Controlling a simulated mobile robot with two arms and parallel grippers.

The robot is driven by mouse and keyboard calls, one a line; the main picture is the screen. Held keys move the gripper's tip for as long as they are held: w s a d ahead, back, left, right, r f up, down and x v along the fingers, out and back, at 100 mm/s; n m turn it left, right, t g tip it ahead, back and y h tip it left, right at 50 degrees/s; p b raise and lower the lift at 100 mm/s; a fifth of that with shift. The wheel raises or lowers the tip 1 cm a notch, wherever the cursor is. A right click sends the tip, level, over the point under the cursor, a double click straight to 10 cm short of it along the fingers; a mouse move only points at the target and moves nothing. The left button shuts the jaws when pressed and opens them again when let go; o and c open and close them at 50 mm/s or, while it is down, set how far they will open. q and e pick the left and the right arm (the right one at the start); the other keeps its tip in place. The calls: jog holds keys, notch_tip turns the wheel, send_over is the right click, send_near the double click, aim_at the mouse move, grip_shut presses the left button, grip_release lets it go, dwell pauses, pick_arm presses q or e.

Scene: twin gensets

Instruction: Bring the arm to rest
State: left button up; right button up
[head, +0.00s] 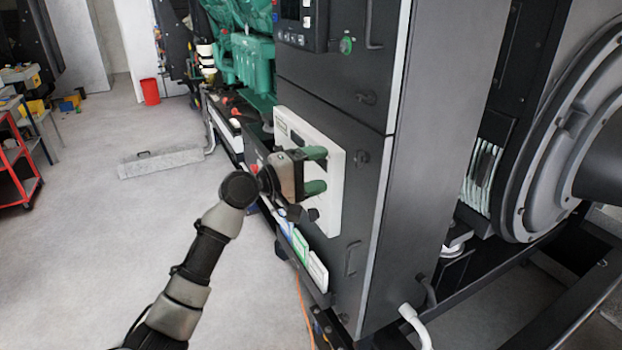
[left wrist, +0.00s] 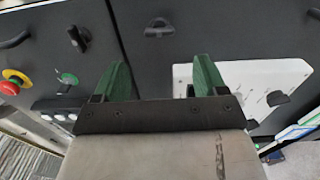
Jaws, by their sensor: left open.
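My left arm reaches in from the lower left in the head view. Its gripper (head: 318,170) has green fingers and is in front of a white panel (head: 333,207) on the dark genset cabinet (head: 325,100). In the left wrist view the two green fingers of the left gripper (left wrist: 158,80) stand wide apart with nothing between them. The white panel (left wrist: 245,75) shows behind and to the right of the fingers there. I cannot tell whether the fingertips touch the cabinet. My right gripper is not in view.
A red emergency stop button (left wrist: 10,86) and a green-marked switch (left wrist: 68,79) are on the cabinet left of the fingers. A green engine (head: 243,60) stands behind the cabinet. A red bin (head: 150,91) and a red cart (head: 20,165) stand left. The grey floor between is mostly clear.

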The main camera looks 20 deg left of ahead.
pick_arm(q)
jog(key=shift+s+a, duration=0.4)
jog(key=shift+s, duration=0.2)
